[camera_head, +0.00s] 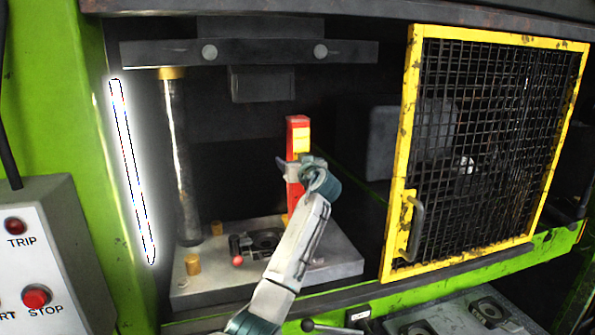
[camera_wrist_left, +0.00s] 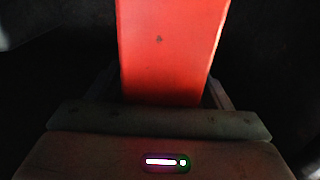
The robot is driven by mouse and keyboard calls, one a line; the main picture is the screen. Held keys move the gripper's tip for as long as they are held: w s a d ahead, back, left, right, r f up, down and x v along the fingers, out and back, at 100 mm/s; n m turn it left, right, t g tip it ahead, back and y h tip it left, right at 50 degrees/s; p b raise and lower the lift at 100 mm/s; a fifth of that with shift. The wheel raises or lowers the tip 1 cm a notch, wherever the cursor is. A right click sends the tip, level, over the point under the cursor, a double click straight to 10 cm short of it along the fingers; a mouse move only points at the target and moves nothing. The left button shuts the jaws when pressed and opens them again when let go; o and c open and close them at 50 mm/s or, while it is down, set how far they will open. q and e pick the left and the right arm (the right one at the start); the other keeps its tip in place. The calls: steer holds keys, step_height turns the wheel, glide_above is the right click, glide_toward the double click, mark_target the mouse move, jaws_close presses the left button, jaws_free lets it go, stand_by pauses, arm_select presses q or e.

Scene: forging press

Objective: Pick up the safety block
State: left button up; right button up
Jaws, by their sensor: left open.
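The safety block (camera_head: 297,135) is a tall red upright piece with a yellow label, standing on the press's lower plate. My left gripper (camera_head: 293,168) is at the block's near side at mid-height, its arm rising from the bottom of the head view. In the left wrist view the red block (camera_wrist_left: 168,50) fills the middle, with dark finger parts close on either side of it. The left gripper is open, with the block between its fingers; contact cannot be told. My wrist and arm hide the block's lower part. My right gripper is not in view.
The grey lower plate (camera_head: 335,262) carries a die (camera_head: 262,241) and a small red knob (camera_head: 237,261). A guide column (camera_head: 180,150) stands left. The upper ram (camera_head: 262,84) hangs above. A yellow mesh guard door (camera_head: 480,150) is at right. A control box (camera_head: 45,250) is at left.

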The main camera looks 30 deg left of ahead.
arm_select(q)
jaws_close()
steer(key=shift+w+r, duration=0.1)
steer(key=shift+r, duration=0.1)
